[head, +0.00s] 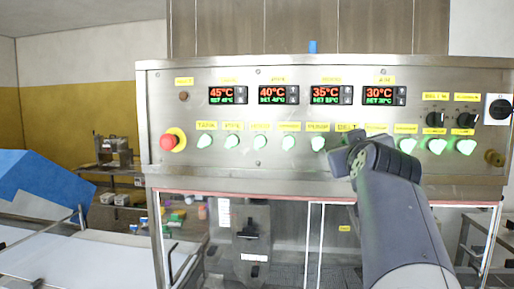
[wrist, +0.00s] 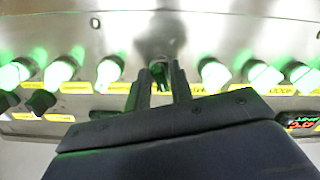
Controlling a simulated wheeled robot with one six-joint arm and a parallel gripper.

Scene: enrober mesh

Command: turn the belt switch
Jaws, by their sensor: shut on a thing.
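The belt switch (wrist: 158,72) is a small knob on the steel panel, between my fingertips in the wrist view. It looks dark there, while the knobs on both sides glow green. My gripper (wrist: 161,80) is shut on it. In the head view my gripper (head: 342,158) is against the panel just under the yellow "BELT" label (head: 347,127). It hides the belt switch in that view. How far the switch is turned cannot be made out.
A row of green-lit knobs (head: 289,142) runs left and right of my gripper, close by. A red emergency button (head: 168,142) is at the left. Temperature displays (head: 276,95) are above, and black knobs (head: 435,119) are at the upper right. A blue-covered machine (head: 40,180) stands left.

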